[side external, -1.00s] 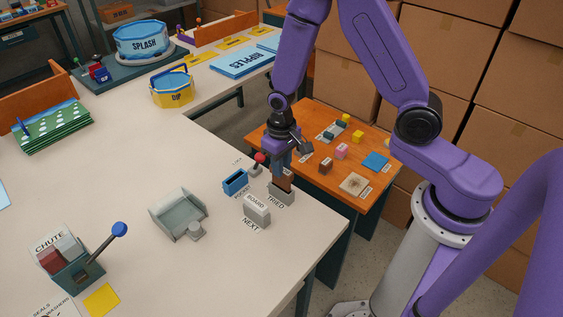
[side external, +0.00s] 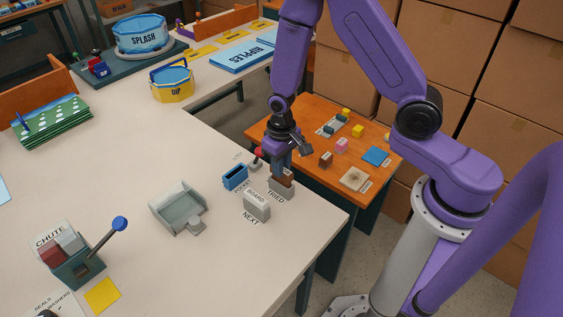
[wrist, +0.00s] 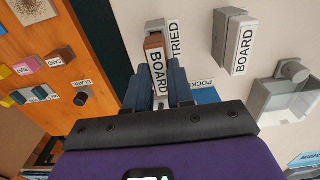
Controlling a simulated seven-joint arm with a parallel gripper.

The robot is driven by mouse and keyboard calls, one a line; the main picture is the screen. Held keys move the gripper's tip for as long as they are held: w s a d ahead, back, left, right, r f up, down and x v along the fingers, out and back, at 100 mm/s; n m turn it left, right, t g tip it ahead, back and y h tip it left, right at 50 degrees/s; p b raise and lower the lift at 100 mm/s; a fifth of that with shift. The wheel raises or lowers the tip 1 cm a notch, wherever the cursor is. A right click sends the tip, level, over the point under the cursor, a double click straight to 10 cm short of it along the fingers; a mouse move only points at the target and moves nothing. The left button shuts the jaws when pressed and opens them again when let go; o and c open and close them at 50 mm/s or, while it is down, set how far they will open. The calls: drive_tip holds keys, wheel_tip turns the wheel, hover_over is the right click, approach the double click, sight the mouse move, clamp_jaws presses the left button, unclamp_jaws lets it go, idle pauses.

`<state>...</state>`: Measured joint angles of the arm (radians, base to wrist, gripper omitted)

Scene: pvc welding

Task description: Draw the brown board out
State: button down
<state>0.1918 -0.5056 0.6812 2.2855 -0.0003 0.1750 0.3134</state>
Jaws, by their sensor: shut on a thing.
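The brown board (side external: 287,180) stands upright at the grey holder marked TRIED (side external: 280,191) near the table's right edge. In the wrist view the brown board (wrist: 157,62) shows its BOARD label, with the grey holder (wrist: 155,27) at its far end. My gripper (side external: 283,170) is above the holder, its blue fingers shut on the board's upper part. In the wrist view my gripper (wrist: 160,85) has a finger on each side of the board. The board's lower end is hidden, so I cannot tell how deep it sits.
A grey block marked BOARD (side external: 257,206) stands close by at the NEXT label. A blue pocket (side external: 235,178) and a red-knobbed lever (side external: 257,158) are left of the gripper. A grey tray (side external: 178,209) lies farther left. An orange side table (side external: 320,175) holds small blocks.

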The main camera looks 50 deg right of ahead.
drive_tip(key=shift+f, duration=0.95)
drive_tip(key=c, duration=0.9)
unclamp_jaws()
wheel_tip(320, 180, up, 17)
drive_tip(key=shift+r, duration=0.2)
